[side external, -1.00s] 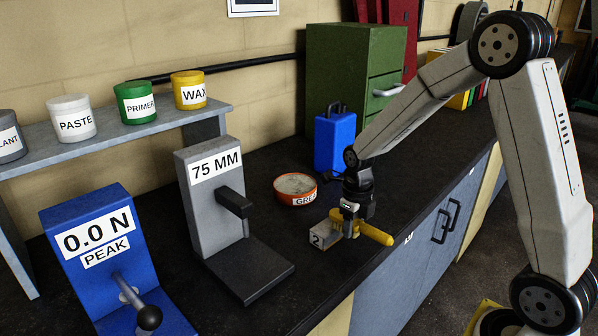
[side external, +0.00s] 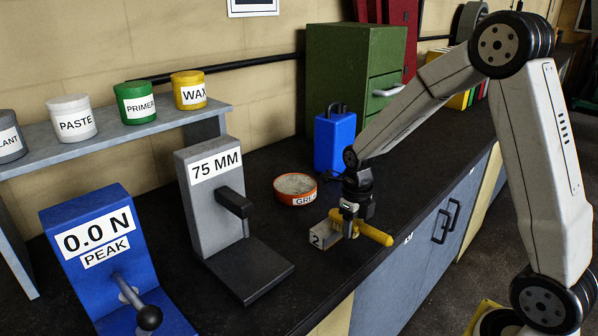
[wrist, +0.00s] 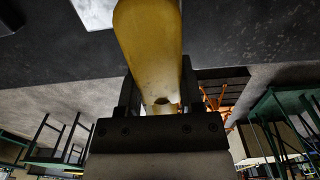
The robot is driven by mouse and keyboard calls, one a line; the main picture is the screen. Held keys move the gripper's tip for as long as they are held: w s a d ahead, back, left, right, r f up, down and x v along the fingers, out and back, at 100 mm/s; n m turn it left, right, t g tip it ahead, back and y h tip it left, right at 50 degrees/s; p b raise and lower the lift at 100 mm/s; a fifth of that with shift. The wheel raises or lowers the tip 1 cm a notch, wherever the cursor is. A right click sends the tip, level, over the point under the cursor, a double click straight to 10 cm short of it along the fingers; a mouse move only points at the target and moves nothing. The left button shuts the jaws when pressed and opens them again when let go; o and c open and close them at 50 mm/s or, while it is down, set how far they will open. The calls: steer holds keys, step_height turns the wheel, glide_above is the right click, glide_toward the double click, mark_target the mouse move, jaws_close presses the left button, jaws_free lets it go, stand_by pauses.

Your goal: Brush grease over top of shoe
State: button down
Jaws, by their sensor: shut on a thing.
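My gripper (side external: 350,222) is shut on the yellow handle of a brush (side external: 375,235), low over the front part of the bench. The handle sticks out to the right of the jaws and also fills the top middle of the wrist view (wrist: 150,45). The shoe (side external: 324,238), a small grey block marked "2", lies just left of the jaws. The brush head is at the shoe's upper right side; whether the bristles touch its top I cannot tell. The orange grease tin (side external: 306,199) stands open behind the shoe, with pale grease inside.
A grey "75 MM" stand (side external: 212,205) and a blue "0.0 N PEAK" gauge (side external: 95,250) stand to the left. A blue box (side external: 335,142) and a green cabinet (side external: 345,75) stand behind.

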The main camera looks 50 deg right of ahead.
steer(key=shift+a, duration=0.9)
steer(key=shift+a, duration=0.15)
steer(key=shift+a, duration=1.3)
steer(key=shift+d, duration=0.15)
steer(key=shift+d, duration=1.4)
steer(key=shift+d, duration=0.15)
steer(key=shift+d, duration=1.35)
steer(key=shift+a+r, duration=0.1)
steer(key=shift+a, duration=0.05)
